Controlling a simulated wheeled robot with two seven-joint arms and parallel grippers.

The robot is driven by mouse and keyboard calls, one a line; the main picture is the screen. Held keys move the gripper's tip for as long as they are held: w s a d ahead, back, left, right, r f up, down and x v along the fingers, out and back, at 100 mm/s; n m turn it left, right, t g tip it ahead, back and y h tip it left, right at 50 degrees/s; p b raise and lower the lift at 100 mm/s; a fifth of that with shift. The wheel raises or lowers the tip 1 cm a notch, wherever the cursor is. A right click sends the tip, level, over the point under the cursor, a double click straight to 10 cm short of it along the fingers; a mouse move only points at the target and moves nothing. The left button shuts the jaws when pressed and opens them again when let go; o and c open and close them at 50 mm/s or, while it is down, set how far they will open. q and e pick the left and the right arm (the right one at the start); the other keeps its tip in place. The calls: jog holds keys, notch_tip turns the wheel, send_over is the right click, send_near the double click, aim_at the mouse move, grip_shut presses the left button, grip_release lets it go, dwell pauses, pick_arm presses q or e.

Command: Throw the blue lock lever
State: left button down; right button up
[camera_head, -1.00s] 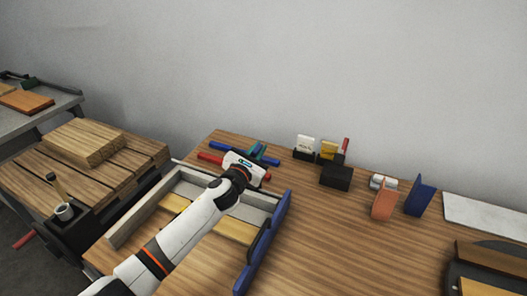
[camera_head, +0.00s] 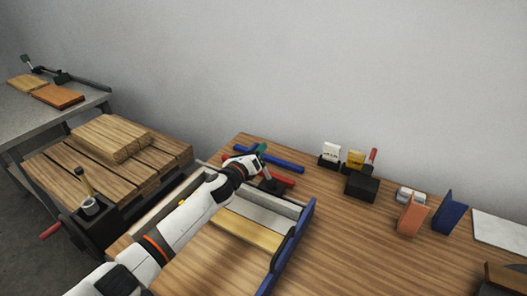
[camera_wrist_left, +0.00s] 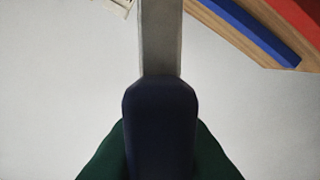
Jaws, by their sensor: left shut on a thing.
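My left gripper (camera_wrist_left: 160,145) is shut on a dark blue, round-ended lever handle (camera_wrist_left: 160,105). Its green fingers lie on both sides of the handle in the left wrist view. A straight grey bar (camera_wrist_left: 160,38) runs up from the handle. In the head view my left gripper (camera_head: 260,151) is at the back of the wooden table, beside a blue bar (camera_head: 285,162) and a red bar (camera_head: 276,178). The handle is hidden there behind the gripper and wrist. My right gripper is out of view.
A tray-like frame with a blue side wall (camera_head: 293,238) lies under my forearm. A black block (camera_head: 361,187), an orange piece (camera_head: 411,215) and a blue upright piece (camera_head: 448,214) stand at right. A slatted bench (camera_head: 150,162) stands at left.

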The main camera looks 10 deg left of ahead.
pick_arm(q)
jog(key=shift+w+a+f+n, duration=0.1)
jog(key=shift+a+f+n, duration=0.2)
jog(key=shift+a+n, duration=0.15)
jog(key=c, duration=1.4)
grip_release()
jog(key=v, duration=1.2)
jog(key=shift+b, duration=0.35)
jog(key=shift+f, duration=0.1)
